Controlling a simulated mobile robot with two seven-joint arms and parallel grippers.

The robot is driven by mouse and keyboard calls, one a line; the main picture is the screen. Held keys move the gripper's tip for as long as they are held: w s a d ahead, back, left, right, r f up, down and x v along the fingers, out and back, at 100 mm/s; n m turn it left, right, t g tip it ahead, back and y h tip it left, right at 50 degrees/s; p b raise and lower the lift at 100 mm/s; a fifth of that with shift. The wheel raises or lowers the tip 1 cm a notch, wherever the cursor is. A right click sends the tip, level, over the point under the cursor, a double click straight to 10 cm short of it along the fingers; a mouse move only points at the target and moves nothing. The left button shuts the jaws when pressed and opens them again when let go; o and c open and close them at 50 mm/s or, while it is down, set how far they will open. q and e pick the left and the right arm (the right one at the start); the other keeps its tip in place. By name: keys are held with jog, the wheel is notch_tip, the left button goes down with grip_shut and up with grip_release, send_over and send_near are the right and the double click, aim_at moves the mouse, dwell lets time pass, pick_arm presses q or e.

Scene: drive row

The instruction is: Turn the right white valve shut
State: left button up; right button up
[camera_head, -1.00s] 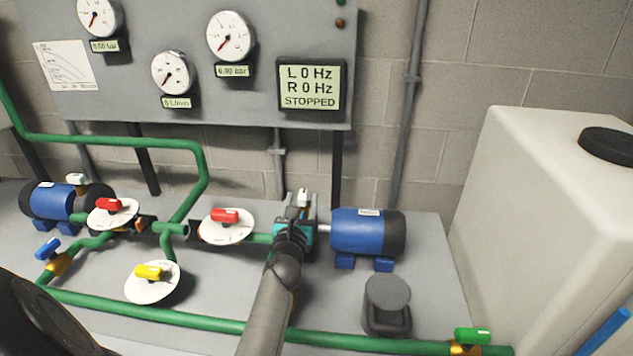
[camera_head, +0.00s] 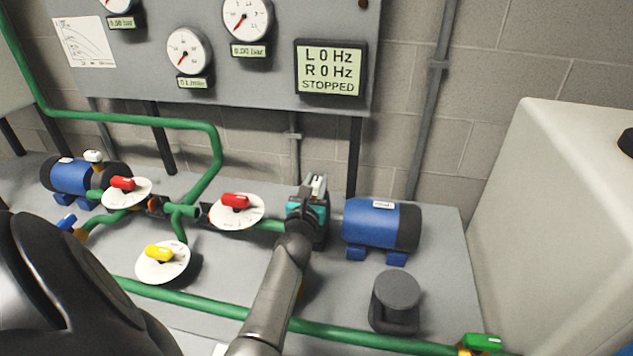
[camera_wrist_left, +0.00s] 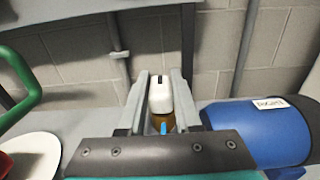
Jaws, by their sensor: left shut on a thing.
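In the left wrist view the white handle (camera_wrist_left: 160,96) stands upright on a brass body, between the two grey fingers. My left gripper (camera_wrist_left: 161,88) is shut on this handle. I cannot tell the handle's turn angle. My right gripper is not in view.
The right blue motor (camera_head: 381,227) stands close to the right of the gripper. A red valve (camera_head: 236,205) on a white dial is to the left, and a yellow one (camera_head: 160,254) is lower left. The display (camera_head: 331,68) reads L 0 Hz, R 0 Hz, STOPPED. A white tank (camera_head: 540,190) stands at right.

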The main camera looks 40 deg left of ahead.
pick_arm(q)
grip_shut()
jog(key=shift+r+m+t+h+p, duration=0.15)
jog(key=shift+m+t+h+p, duration=0.15)
jog(key=shift+m+h+p, duration=0.3)
jog(key=shift+a+m+t+h, duration=0.1)
jog(key=shift+m+t+h, duration=0.4)
jog(key=shift+h, duration=0.7)
jog(key=shift+m+h, duration=0.9)
jog(key=shift+h, duration=0.1)
jog(key=m+h, duration=0.1)
jog(key=m+h+b, duration=0.1)
jog(key=h, duration=0.1)
jog(key=m+h+b, duration=0.1)
jog(key=h, duration=0.1)
jog(key=shift+f+t, duration=0.25)
jog(key=shift+t, duration=0.05)
jog(key=shift+r+m+h+b, duration=0.15)
jog(key=shift+m+h+b, duration=0.95)
jog(key=shift+h, duration=0.5)
jog(key=shift+g, duration=0.4)
